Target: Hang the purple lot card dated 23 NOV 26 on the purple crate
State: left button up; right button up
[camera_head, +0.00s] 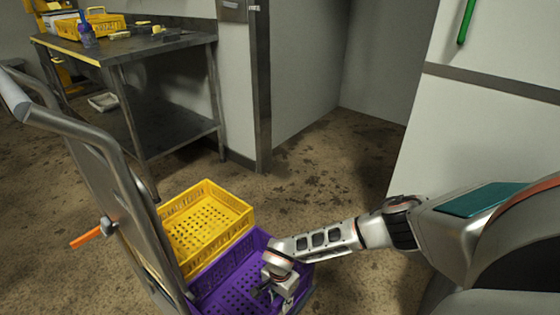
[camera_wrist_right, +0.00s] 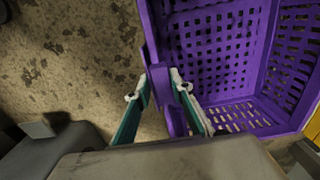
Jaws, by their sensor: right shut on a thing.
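The purple crate (camera_head: 228,268) sits low on the hand truck, in front of the yellow crate. My right gripper (camera_head: 275,291) reaches down over its right front part. In the right wrist view the crate (camera_wrist_right: 215,50) fills the upper right, with its slotted walls and floor. There my right gripper (camera_wrist_right: 160,80) has its two green-padded fingers on either side of a narrow purple piece, the lot card (camera_wrist_right: 178,110), at the crate's near rim. The card's face and date cannot be read. I cannot tell whether its hook is over the rim. My left gripper is out of view.
A yellow crate (camera_head: 205,225) stands behind the purple one. The hand truck's grey frame (camera_head: 120,190) rises at left, with an orange lever (camera_head: 85,238). A steel table (camera_head: 130,45) holds a yellow basket and a bottle. Stained floor lies open beyond the crates.

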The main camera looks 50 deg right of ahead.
jog(key=o, duration=0.7)
